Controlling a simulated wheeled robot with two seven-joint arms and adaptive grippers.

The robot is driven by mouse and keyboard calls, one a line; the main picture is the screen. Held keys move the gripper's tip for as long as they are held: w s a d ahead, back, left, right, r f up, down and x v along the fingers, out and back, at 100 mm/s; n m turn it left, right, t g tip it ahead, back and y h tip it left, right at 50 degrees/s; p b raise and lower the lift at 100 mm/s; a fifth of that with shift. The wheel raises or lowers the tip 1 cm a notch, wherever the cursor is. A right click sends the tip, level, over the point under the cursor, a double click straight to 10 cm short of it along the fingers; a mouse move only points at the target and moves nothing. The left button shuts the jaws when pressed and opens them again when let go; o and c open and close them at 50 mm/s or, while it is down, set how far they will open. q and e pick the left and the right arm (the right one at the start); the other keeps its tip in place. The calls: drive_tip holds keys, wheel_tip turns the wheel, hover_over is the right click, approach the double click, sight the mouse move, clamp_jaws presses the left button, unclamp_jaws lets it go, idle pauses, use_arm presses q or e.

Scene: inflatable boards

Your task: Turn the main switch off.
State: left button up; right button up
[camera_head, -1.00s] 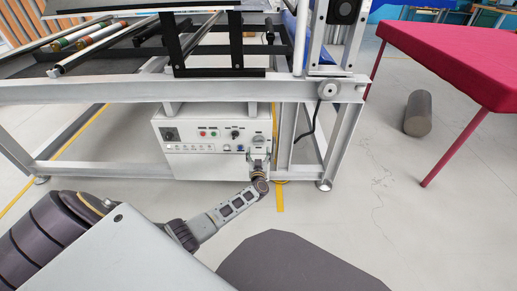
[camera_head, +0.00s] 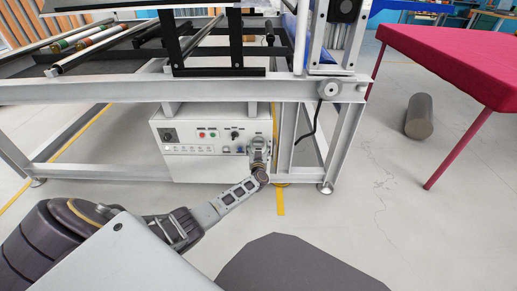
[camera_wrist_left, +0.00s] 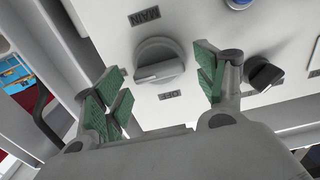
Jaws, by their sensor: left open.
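The main switch is a round grey knob (camera_wrist_left: 158,62) with a raised grip bar on a white panel, in the left wrist view. A dark MAIN label (camera_wrist_left: 145,16) is above it in that view and a dark OFF label (camera_wrist_left: 169,95) below it. My left gripper (camera_wrist_left: 161,75) is open, with its green-padded fingers on either side of the knob. I cannot tell whether they touch it. In the head view my left gripper (camera_head: 258,152) is at the right end of the white control box (camera_head: 210,168), largely covering the switch there. My right gripper is not in view.
A small black knob (camera_wrist_left: 264,74) sits close beside the right-hand finger, and a blue button (camera_wrist_left: 238,3) is near the top edge. A white frame beam (camera_head: 180,90) runs above the box. A red-topped table (camera_head: 450,60) stands to the right, with open floor before it.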

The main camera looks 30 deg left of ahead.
use_arm(q)
drive_tip(key=c, duration=1)
drive_tip(key=shift+n+p, duration=0.3)
drive_tip(key=shift+n, duration=0.4)
drive_tip(key=shift+f+n, duration=0.1)
drive_tip(key=shift+n, duration=0.6)
drive_tip(key=shift+s+a+f+n+b, duration=0.15)
drive_tip(key=shift+n+b, duration=0.85)
drive_tip(key=shift+n, duration=2.8)
drive_tip(key=shift+a+f+n+b, duration=0.1)
drive_tip(key=shift+n+b, duration=0.85)
drive_tip(key=shift+n, duration=2.85)
